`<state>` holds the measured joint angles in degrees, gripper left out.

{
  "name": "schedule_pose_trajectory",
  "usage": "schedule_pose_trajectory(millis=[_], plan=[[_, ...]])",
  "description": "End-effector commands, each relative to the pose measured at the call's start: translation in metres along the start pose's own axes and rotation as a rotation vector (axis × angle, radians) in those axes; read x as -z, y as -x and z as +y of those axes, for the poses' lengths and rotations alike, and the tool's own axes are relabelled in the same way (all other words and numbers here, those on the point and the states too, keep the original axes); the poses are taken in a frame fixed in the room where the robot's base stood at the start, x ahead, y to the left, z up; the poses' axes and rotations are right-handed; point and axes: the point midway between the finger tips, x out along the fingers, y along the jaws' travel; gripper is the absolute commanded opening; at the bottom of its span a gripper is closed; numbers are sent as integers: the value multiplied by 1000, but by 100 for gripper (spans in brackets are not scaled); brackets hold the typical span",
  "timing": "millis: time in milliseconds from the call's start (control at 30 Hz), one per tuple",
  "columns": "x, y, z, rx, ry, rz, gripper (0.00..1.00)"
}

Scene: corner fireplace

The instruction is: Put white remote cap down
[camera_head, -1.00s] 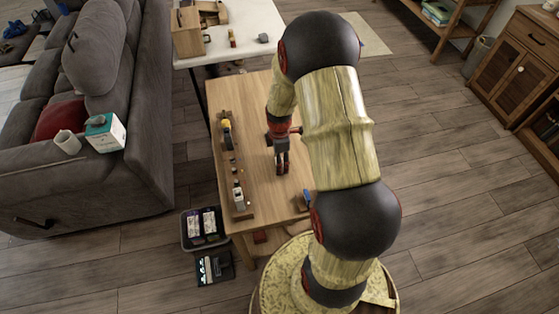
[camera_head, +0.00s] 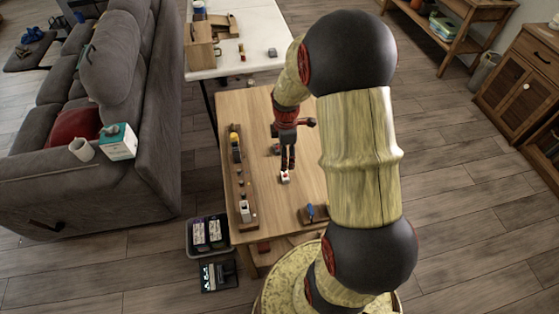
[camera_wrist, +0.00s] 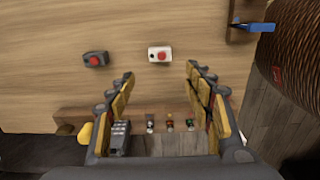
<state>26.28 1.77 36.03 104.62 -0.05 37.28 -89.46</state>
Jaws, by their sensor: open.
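The white remote cap, a small white box with a red button (camera_wrist: 159,54), appears to rest on the wooden table (camera_wrist: 60,25) in the wrist view. It also shows in the head view (camera_head: 285,178), just below my fingertips. My gripper (camera_wrist: 160,72) is open, its fingers spread, with nothing between the fingertips. The white box lies just beyond the fingertips and looks clear of them. A dark box with a red button (camera_wrist: 95,59) lies to its left in the wrist view. My gripper in the head view (camera_head: 288,164) hangs over the table.
A long wooden rack (camera_head: 249,202) with several small items runs along the table's left side. A blue-handled thing (camera_head: 311,211) is near the front edge. A white table (camera_head: 262,35) stands behind, a grey sofa (camera_head: 150,130) at left. The table's middle has bare room.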

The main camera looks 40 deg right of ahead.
Motion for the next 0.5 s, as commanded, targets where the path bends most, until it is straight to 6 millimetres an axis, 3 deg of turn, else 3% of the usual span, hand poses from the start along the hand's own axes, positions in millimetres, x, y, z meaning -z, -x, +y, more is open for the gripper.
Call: schedule_pose_trajectory(millis=[133,267,400,500], plan=[[24,53,-5,-62,-105,8,52],[58,123,-30,-143,-286,43,52],[87,189,-75,-216,-501,115,52],[102,226,-114,-256,-652,187,52]])
